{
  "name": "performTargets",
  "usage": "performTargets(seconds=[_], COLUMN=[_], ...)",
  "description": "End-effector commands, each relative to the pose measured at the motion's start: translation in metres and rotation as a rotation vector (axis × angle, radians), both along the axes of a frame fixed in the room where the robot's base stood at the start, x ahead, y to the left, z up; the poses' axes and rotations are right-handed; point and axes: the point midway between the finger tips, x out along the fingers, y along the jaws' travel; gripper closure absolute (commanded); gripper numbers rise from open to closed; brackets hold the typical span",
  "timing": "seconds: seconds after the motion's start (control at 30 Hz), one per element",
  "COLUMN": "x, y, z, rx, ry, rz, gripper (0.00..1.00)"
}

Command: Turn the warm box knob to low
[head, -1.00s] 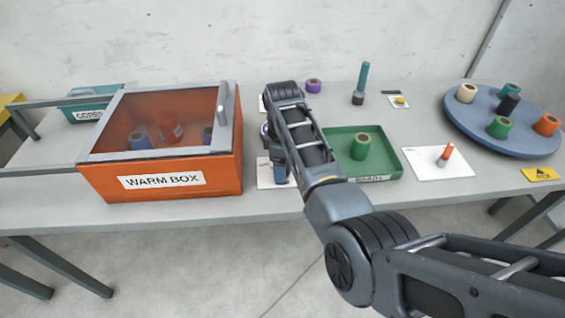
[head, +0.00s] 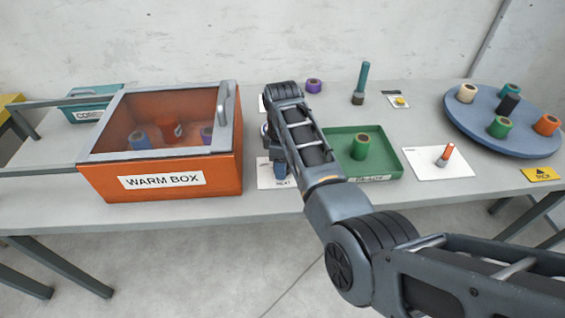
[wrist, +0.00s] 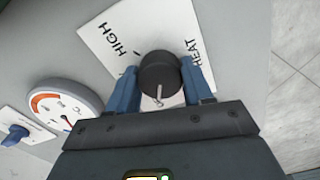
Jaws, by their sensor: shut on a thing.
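The warm box (head: 222,178) is an orange box with a clear lid and grey handle, at left in the head view. Its heat knob (wrist: 158,70) is a dark round knob on a white card (wrist: 112,30) marked HIGH and HEAT in the wrist view. A light pointer on the knob points toward the bottom of the picture, away from HIGH. My gripper (wrist: 162,84) is shut on the knob, with one blue finger on each side. No LOW mark shows; the lower part of the card is hidden by my gripper. In the head view my arm hides the knob.
A round gauge (wrist: 66,108) and a blue knob (wrist: 16,134) lie to the left in the wrist view. A green tray (head: 388,168) with a green spool stands right of my arm. A blue turntable (head: 470,125) with several spools stands farther right.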

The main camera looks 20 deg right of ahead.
Motion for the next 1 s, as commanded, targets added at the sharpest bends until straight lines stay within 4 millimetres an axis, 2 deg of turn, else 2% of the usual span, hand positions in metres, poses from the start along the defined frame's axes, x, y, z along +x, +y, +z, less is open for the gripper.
performTargets(seconds=[0.37, 1.0], x=[-0.0012, -0.0023], y=[-0.0009, -0.0002], z=[0.0017, 0.0004], rx=[0.001, -0.003], ry=[0.004, 0.006], rz=[-0.154, -0.735], gripper=[0.8, 0.8])
